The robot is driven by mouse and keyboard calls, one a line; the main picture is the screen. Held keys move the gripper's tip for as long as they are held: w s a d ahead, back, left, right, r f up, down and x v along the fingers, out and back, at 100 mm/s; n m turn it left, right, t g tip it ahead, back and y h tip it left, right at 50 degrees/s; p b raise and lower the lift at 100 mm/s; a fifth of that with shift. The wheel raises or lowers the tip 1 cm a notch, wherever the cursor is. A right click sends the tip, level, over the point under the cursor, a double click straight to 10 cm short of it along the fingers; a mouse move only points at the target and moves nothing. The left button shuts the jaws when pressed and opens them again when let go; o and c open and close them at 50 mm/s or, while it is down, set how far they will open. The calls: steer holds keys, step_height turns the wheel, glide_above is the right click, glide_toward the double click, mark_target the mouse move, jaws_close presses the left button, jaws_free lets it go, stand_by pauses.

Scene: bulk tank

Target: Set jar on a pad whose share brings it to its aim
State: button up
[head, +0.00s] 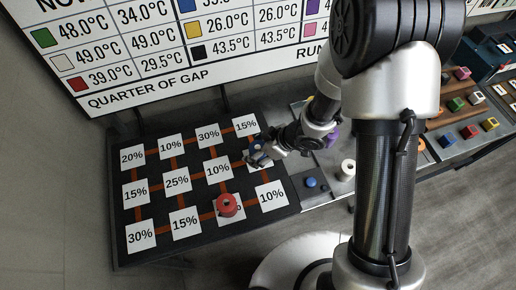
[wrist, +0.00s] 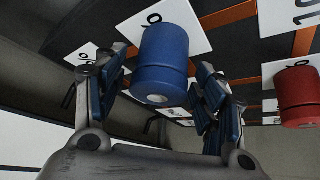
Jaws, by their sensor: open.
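A blue jar (wrist: 165,62) stands on a white pad (wrist: 202,38) between my open fingers in the wrist view. The jar also shows in the head view (head: 257,152), on the right-hand column's middle pad, partly hidden by my gripper (head: 266,155). The pad's number is mostly covered. A red jar (head: 227,205) stands on a front-row pad, covering its number; it is at the right in the wrist view (wrist: 298,97). Other pads on the dark board (head: 117,190) read 10%, 15%, 20%, 25% (head: 177,180) and 30%.
A sign (head: 150,50) lists colours with two temperatures each and reads "QUARTER OF GAP"; red shows 39.0 and 29.5. A white jar (head: 348,170) and a blue round piece (head: 311,182) are right of the board. Coloured blocks (head: 470,131) lie further right.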

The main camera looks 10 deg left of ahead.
steer(key=w+d+r+m+t+h+p, duration=0.3)
steer(key=d+r, duration=0.8)
steer(key=r, duration=0.2)
steer(key=w+d+r+m+t+h+p, duration=0.3)
steer(key=d+r+m, duration=0.1)
steer(key=d+r, duration=0.8)
steer(key=s+d+r+m+g+h, duration=0.1)
steer(key=s+d+r+m+h, duration=0.25)
steer(key=s+r+m, duration=0.45)
steer(key=s+a+r+g+y, duration=0.1)
steer(key=s, duration=0.5)
steer(key=s+a+r+y, duration=0.2)
steer(key=s, duration=0.4)
steer(key=shift+s+r+g, duration=0.25)
steer(key=shift+s+g, duration=0.15)
